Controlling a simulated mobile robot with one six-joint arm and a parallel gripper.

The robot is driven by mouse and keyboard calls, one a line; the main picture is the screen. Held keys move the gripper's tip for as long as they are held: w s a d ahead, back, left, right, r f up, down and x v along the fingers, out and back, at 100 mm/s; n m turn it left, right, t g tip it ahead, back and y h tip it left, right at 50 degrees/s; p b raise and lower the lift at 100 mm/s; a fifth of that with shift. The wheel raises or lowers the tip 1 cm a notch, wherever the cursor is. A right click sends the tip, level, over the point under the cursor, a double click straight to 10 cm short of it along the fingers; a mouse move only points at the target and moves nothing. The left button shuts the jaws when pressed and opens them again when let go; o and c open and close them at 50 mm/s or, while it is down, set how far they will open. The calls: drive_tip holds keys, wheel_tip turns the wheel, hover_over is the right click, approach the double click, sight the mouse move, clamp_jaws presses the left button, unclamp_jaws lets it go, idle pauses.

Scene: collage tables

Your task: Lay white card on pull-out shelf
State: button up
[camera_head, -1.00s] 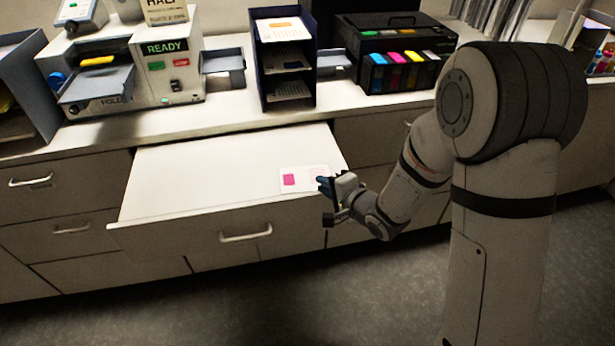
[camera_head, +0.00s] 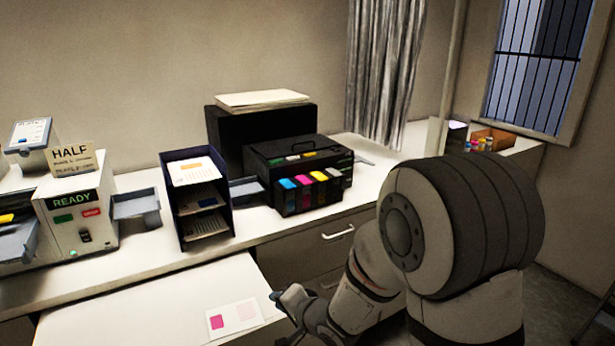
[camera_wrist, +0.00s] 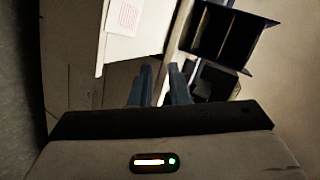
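A white card (camera_head: 234,317) with a magenta square and a paler pink patch lies flat on the pull-out shelf (camera_head: 135,312), near its right edge. My gripper (camera_head: 280,298) is just right of the card, apart from it. In the wrist view, my gripper (camera_wrist: 159,84) has its two blue fingers apart with nothing between them. A white card with reddish print (camera_wrist: 126,17) shows beyond the fingers on the pale shelf surface (camera_wrist: 100,42), cut off by the top edge of the picture.
On the counter stand a machine marked READY (camera_head: 82,215), a dark paper rack (camera_head: 180,215) with sheets, and a black printer (camera_head: 285,165) with coloured cartridges. A closed drawer (camera_head: 325,240) is right of the shelf. The shelf left of the card is bare.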

drive_tip(key=s+d+r+n+h+b, duration=0.1)
drive_tip(key=s+d+h, duration=0.15)
drive_tip(key=d, duration=0.35)
drive_tip(key=s+d+r+n+g+h+b, duration=0.1)
drive_tip(key=d+r+h+b, duration=0.15)
drive_tip(key=d, duration=0.35)
drive_tip(key=s+d+n+h, duration=0.1)
drive_tip(key=s+d+h, duration=0.15)
drive_tip(key=d, duration=0.35)
drive_tip(key=s+d+n+g+b, duration=0.1)
drive_tip(key=s+d+g, duration=0.1)
drive_tip(key=s, duration=0.5)
drive_tip(key=s+d+r+n+g+h+b, duration=0.1)
drive_tip(key=s+d+n+g, duration=0.1)
drive_tip(key=s, duration=0.6)
drive_tip(key=shift+d+r+g+b, duration=0.25)
drive_tip(key=shift+d+g+b, duration=0.1)
drive_tip(key=shift+d, duration=0.3)
